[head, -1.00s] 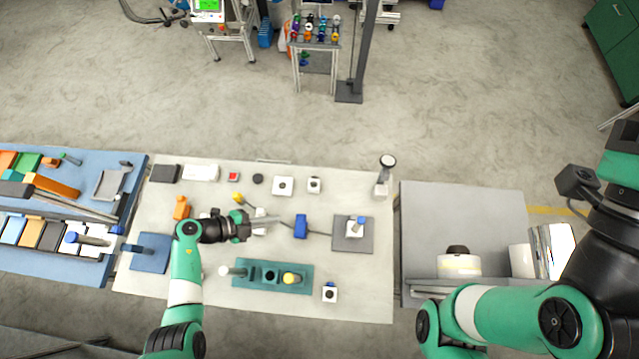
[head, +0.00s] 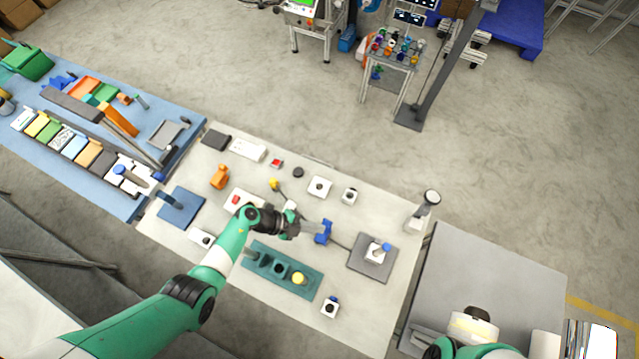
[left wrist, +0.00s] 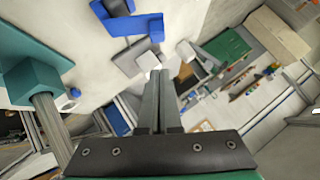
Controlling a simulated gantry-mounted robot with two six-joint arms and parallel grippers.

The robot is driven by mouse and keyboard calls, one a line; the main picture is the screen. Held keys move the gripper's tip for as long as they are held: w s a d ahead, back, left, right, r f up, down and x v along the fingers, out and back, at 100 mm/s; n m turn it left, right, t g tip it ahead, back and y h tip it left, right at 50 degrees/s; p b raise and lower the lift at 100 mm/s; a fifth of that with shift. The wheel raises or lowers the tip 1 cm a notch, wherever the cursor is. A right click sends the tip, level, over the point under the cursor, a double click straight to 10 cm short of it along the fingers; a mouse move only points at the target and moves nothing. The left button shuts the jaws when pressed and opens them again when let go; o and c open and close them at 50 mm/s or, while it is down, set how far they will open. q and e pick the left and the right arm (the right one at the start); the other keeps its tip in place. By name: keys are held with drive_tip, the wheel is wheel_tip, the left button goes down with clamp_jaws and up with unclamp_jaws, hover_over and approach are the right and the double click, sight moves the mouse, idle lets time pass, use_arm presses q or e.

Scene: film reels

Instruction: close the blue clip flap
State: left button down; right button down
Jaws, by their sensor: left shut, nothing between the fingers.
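The blue clip (head: 323,232) stands on the pale workbench, right of my left gripper. In the left wrist view the blue clip (left wrist: 137,24) is at the top, with a blue piece standing away from its base, beside a dark cable. My left gripper (head: 306,225) reaches toward the clip from the left. In the left wrist view its two fingers (left wrist: 159,78) are together with nothing between them. The tips appear just short of the clip; I cannot tell whether they touch it. My right gripper is out of view.
A teal block with sockets (head: 282,270) lies in front of my left gripper. A dark pad (head: 356,262) holding a blue-topped switch is right of the clip. An orange part (head: 219,177) and a blue pad (head: 180,206) are at the left.

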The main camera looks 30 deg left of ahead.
use_arm(q)
drive_tip(key=w+f+b, duration=0.2)
drive_tip(key=f+b, duration=0.1)
drive_tip(key=shift+a+f, duration=0.1)
drive_tip(key=shift+f, duration=0.15)
